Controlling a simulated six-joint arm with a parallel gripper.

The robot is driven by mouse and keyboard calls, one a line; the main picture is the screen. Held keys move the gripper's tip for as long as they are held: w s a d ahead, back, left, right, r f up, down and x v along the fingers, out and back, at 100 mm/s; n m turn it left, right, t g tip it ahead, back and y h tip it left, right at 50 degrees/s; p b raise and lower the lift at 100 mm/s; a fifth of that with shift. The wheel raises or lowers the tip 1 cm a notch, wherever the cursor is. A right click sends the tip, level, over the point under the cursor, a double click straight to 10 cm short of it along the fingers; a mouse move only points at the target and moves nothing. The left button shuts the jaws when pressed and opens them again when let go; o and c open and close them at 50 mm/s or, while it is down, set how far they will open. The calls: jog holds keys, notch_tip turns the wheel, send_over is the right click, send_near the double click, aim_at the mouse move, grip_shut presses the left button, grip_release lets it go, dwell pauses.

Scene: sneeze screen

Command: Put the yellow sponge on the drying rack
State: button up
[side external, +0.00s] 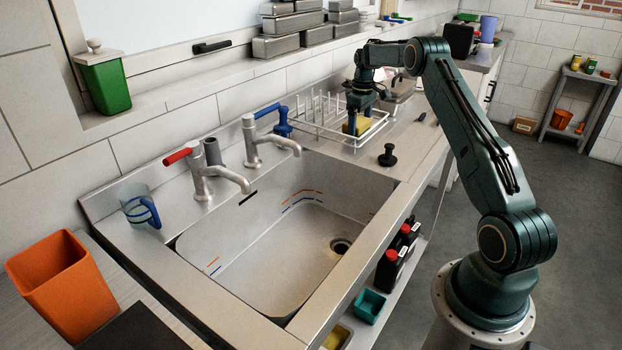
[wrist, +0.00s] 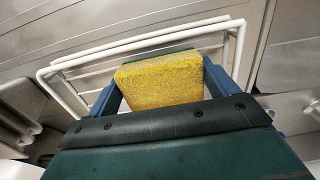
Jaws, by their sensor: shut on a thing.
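The yellow sponge (wrist: 163,82) has a green layer on its far side. It sits between the two blue fingers of my gripper (wrist: 161,85) in the wrist view, and the gripper is shut on it. In the side external view the sponge (side external: 356,126) shows below my gripper (side external: 353,118) at the rack. The white wire drying rack (side external: 340,137) stands on the counter behind the sink. The sponge is over or within the right part of the rack. I cannot tell whether it touches the wires. The rack's frame (wrist: 100,47) also shows behind the sponge in the wrist view.
A steel sink (side external: 290,240) with two taps is left of the rack. A black plug (side external: 387,155) stands on the counter near the rack. A blue-handled mug (side external: 140,207) and an orange bin (side external: 62,290) are at the left. Metal containers (side external: 290,40) line the ledge above.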

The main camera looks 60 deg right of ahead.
aim_at(360, 122)
jog(key=o, duration=0.8)
jog(key=shift+f, duration=0.1)
notch_tip(360, 122, up, 12)
dwell(0.3)
jog(key=shift+r, duration=0.2)
dwell(0.3)
